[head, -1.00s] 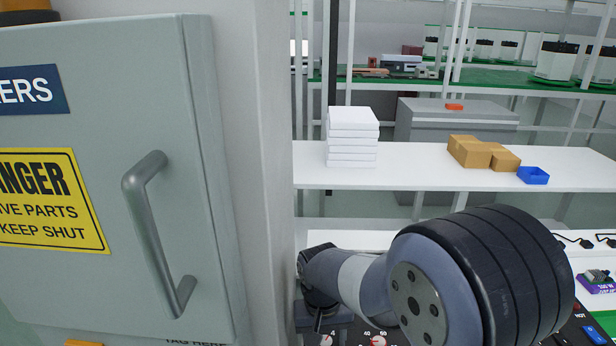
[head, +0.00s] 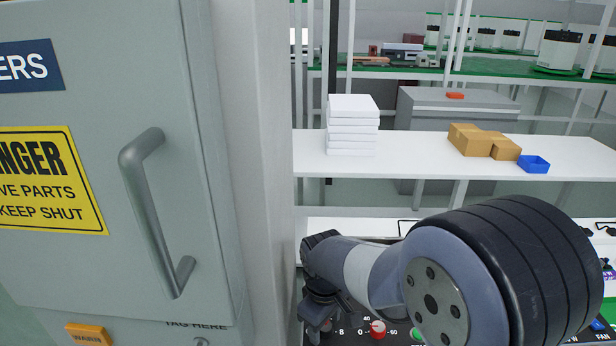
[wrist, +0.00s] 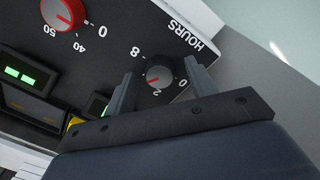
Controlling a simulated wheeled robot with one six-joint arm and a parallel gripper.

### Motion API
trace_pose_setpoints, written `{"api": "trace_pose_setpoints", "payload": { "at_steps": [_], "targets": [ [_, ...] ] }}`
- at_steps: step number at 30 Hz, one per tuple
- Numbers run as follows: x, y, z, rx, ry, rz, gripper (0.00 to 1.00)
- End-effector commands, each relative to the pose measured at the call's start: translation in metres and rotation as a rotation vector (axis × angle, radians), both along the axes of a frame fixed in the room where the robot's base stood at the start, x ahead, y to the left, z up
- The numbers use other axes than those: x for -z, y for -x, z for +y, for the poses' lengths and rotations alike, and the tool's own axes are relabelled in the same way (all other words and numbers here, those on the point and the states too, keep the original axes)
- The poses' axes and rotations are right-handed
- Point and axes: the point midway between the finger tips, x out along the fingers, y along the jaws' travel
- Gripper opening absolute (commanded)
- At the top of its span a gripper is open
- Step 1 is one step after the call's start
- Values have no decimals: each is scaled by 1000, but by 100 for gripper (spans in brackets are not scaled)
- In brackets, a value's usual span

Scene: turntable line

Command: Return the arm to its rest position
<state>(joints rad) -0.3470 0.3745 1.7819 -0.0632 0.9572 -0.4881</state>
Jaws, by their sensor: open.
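My gripper (wrist: 163,85) is open in the wrist view, with its two fingers on either side of a grey dial (wrist: 159,77) marked HOURS. I cannot tell how much space lies between the fingertips and the dial. In the head view my arm (head: 375,275) reaches across the lower right, and my gripper (head: 318,308) shows partly at its far left end, low over the black control panel (head: 350,335).
A red dial (head: 377,328) also shows in the wrist view (wrist: 64,13). A grey cabinet door with a handle (head: 150,210) stands close on the left. A shelf (head: 410,165) behind holds white boxes (head: 352,125), brown boxes (head: 482,142) and a blue bin (head: 534,165).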

Motion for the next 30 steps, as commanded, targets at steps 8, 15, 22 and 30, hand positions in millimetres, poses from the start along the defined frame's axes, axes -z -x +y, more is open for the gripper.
{"api": "trace_pose_setpoints", "payload": {
  "at_steps": [8,15,22,30],
  "targets": [
    [0,0,0,-212,-1,-1,53],
    [0,0,-1,-395,-1,-1,53],
    [1,0,-1,-568,0,-1,53],
    [0,0,-1,-769,-2,-2,53]
  ]
}}
